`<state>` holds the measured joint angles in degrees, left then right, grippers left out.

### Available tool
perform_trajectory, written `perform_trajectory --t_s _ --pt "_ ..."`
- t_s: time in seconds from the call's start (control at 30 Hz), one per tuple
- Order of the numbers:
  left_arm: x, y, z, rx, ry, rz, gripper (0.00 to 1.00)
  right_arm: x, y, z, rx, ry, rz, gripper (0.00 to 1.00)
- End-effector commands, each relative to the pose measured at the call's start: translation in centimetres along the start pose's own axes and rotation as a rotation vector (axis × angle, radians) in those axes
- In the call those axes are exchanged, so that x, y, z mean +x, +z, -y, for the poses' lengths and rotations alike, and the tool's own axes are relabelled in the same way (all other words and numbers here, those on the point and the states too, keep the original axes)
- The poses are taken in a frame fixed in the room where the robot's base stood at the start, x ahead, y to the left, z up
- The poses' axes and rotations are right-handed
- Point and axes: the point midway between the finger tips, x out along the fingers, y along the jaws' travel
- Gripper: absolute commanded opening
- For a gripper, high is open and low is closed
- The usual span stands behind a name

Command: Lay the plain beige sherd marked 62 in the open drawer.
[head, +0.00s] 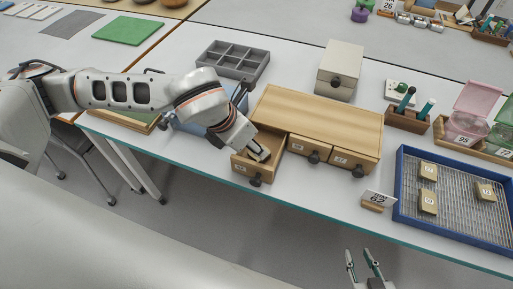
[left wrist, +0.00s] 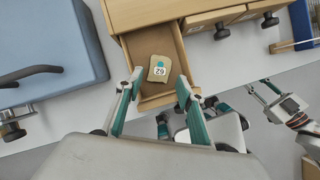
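The beige sherd (left wrist: 159,68) lies in the open drawer (left wrist: 149,42) in the left wrist view. Its label looks upside down and reads as 62, and a teal spot sits beside the label. My left gripper (left wrist: 158,80) is open, with a finger on each side of the sherd and gaps between. In the head view my left gripper (head: 259,153) reaches into the open drawer (head: 240,165), the leftmost of the wooden cabinet (head: 320,115), and partly hides the sherd. My right gripper (head: 363,268) is open and empty in front of the table.
The other two drawers are shut. A grey compartment tray (head: 233,60), a lidded box (head: 339,68) and a pen holder (head: 407,121) stand behind and beside the cabinet.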

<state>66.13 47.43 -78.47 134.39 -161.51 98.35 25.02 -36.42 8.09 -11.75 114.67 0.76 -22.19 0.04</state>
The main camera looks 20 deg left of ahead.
Motion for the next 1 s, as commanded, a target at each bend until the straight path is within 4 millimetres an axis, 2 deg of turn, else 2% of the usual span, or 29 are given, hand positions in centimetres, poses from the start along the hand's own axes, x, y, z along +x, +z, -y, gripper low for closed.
perform_trajectory --t_s 0.03,0.2,0.4,1.0 --pt "-1.3 0.2 0.0 0.002 0.000 0.005 0.38 -0.2 -0.1 0.1 0.002 -0.002 0.001 0.28" --pt "-4.5 0.1 0.0 0.001 0.001 0.004 0.38 -0.5 0.0 0.3 0.006 -0.006 0.004 0.28" --pt "-6.5 0.1 0.0 0.000 0.000 0.001 0.38 -0.4 0.0 0.3 0.007 -0.005 0.004 0.28" --pt "-7.0 0.0 0.0 0.000 0.000 -0.001 0.38 -0.2 -0.6 -0.2 0.006 0.002 -0.006 0.28"
